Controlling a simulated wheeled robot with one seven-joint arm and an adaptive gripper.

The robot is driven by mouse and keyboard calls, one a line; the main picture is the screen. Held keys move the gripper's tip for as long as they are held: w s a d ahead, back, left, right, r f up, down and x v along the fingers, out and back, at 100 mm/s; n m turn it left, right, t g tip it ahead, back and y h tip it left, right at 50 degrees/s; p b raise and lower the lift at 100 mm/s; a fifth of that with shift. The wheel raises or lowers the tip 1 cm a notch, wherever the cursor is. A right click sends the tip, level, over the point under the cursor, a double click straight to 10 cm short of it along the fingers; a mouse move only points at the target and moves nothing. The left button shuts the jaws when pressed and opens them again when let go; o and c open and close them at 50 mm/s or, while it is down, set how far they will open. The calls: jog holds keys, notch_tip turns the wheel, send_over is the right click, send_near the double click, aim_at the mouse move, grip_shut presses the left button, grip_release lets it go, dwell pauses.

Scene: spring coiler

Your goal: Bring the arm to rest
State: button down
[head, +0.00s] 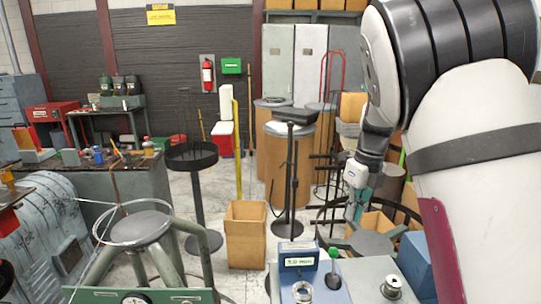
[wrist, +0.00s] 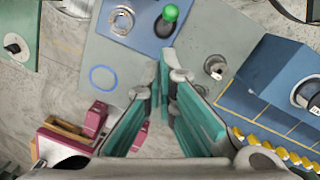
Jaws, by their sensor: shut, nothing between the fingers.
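My arm (head: 410,60) comes down from the upper right of the head view. My gripper (head: 352,208) hangs at its end, above and behind the blue and grey machine top. In the wrist view my gripper (wrist: 163,85) shows teal fingers with their tips together and nothing between them. It is in the air, apart from the surfaces below. The blue machine plate (wrist: 146,22) with a green-knobbed lever (wrist: 170,13) lies beyond the fingertips.
A blue box-like unit (wrist: 275,75) and a row of yellow pieces (wrist: 270,143) are right in the wrist view. In the head view a stool (head: 142,229) stands left, a cardboard bin (head: 245,235) mid-floor, and a labelled blue box (head: 298,258) in front. Open floor (head: 215,205) lies between.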

jog(key=s+a+r+n+t+y, duration=0.1)
jog(key=s+a+r+n, duration=0.1)
jog(key=s+r+n, duration=0.5)
jog(key=s+a+r+n+t, duration=0.1)
jog(key=s+r+n, duration=0.3)
jog(key=s+n, duration=0.6)
jog(key=s+a+n+t+h, duration=0.1)
jog(key=s+n+t+h, duration=0.1)
jog(key=s+n, duration=1.1)
jog(key=shift+f+n+t, duration=0.25)
jog(key=shift+n+t, duration=0.25)
jog(key=shift+n, duration=0.1)
